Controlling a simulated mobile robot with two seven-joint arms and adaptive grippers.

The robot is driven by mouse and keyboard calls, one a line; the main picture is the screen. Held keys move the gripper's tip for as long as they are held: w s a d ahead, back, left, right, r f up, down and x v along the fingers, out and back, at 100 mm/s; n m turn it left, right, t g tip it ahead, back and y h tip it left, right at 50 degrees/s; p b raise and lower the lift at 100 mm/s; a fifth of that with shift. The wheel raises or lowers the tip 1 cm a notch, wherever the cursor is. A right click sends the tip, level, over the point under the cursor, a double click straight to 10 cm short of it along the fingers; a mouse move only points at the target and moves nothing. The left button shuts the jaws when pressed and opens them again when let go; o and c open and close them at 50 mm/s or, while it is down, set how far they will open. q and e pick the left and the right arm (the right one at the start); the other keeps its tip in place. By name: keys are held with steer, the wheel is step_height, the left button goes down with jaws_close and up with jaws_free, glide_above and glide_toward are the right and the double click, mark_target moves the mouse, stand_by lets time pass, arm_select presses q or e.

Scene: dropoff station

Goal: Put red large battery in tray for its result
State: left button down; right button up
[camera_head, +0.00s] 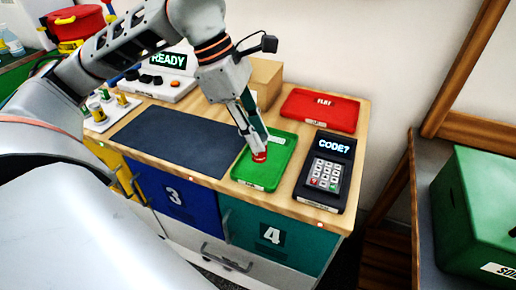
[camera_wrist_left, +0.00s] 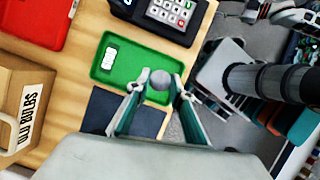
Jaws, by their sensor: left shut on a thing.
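My left gripper (camera_head: 256,145) is shut on the red large battery (camera_head: 259,157), whose red lower end shows below the fingertips. In the head view the battery is over the green tray (camera_head: 245,177); I cannot tell whether it touches the tray floor. In the left wrist view the gripper (camera_wrist_left: 158,92) holds the battery, seen as a round grey end (camera_wrist_left: 160,80), near the tray's edge (camera_wrist_left: 100,66). The red tray (camera_head: 335,98) lies behind to the right, and nothing is seen in it but its label. My right gripper is not in view.
A keypad box (camera_head: 328,172) showing "CODE?" stands right of the green tray. A dark mat (camera_head: 175,140) lies to its left. A tester (camera_head: 160,84) reading "READY" and a cardboard box (camera_head: 266,78) stand behind. A green bin (camera_head: 480,205) is far right.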

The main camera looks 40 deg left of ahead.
arm_select(q)
step_height(320, 180, down, 4)
steer(key=shift+r+b, duration=0.2)
steer(key=shift+b, duration=0.1)
steer(key=shift+f, duration=0.25)
steer(key=shift+f, duration=0.1)
steer(key=c, duration=1.8)
jaws_free()
steer(key=shift+o, duration=0.2)
